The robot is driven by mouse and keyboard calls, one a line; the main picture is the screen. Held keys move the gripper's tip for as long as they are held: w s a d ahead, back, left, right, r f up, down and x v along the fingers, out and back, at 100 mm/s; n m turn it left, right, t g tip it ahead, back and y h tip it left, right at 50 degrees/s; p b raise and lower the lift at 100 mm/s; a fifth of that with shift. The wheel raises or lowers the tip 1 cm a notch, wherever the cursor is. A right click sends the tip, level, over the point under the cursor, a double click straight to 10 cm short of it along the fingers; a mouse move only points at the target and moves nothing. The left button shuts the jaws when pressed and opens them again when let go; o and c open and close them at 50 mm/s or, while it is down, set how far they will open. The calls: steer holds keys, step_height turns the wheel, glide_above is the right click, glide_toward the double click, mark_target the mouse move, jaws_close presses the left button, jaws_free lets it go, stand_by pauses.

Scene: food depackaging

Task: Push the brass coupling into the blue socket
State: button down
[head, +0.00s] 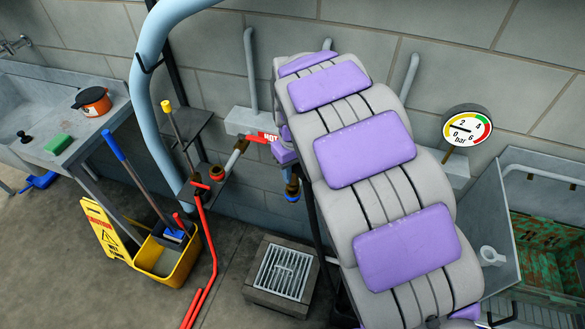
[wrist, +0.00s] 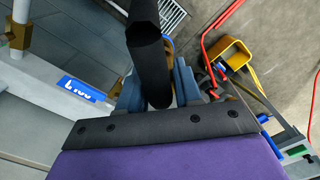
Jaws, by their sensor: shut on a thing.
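In the wrist view my gripper (wrist: 157,88) is shut on a thick black hose-like piece (wrist: 146,42), which lies between its grey-blue fingers. The hose end is hidden, so I cannot tell how the brass coupling sits. A little brass and blue shows behind the hose in the wrist view. In the head view a brass-coloured fitting with blue parts (head: 292,189) shows just left of my arm, below the wall board. I cannot tell which part of it is the coupling and which the blue socket, or whether they touch.
A brass fitting with red (head: 217,172) sits left, below the red HOT label (head: 268,138). A yellow mop bucket (head: 168,258), a caution sign (head: 105,230) and a red pipe (head: 205,262) stand left. A drain grate (head: 283,272) is below; a pressure gauge (head: 467,127) is right.

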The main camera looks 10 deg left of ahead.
steer(key=shift+d+r, duration=0.1)
steer(key=shift+d, duration=0.3)
steer(key=shift+a, duration=0.15)
steer(key=shift+a+f, duration=0.25)
steer(key=shift+a, duration=0.2)
steer(key=shift+w+d+f, duration=0.1)
steer(key=shift+f, duration=0.2)
steer(key=shift+f, duration=0.2)
steer(key=shift+f, duration=0.3)
